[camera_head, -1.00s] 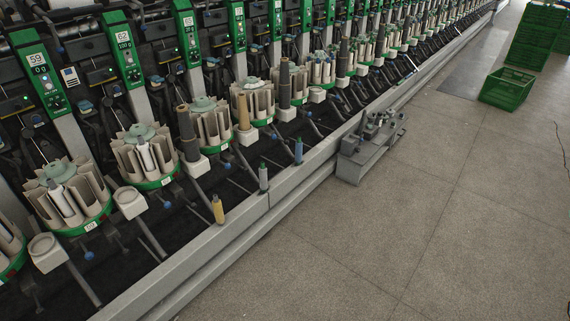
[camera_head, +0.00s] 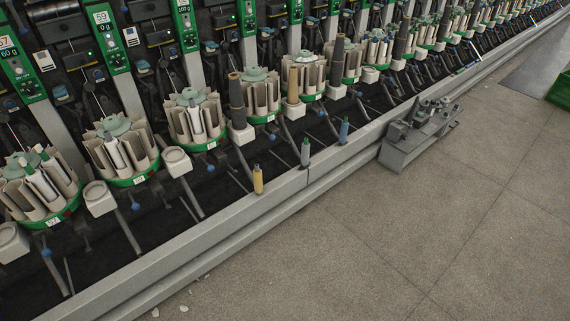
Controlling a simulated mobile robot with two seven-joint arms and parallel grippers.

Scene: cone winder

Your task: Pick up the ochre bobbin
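The ochre bobbin (camera_head: 258,180) is a small yellow cylinder with a dark green tip. It stands upright on the grey front ledge (camera_head: 218,226) of the winding machine, near the middle of the view. A grey bobbin (camera_head: 305,153) and a blue bobbin (camera_head: 344,131) stand upright on the same ledge, farther along to the right. Neither of my grippers shows in the view.
Round bobbin magazines (camera_head: 119,150) with green bases line the machine behind the ledge. A grey metal carriage (camera_head: 420,135) sits at the ledge on the right. A green crate (camera_head: 562,88) is at the right edge. The floor in front is clear except for small white scraps (camera_head: 183,308).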

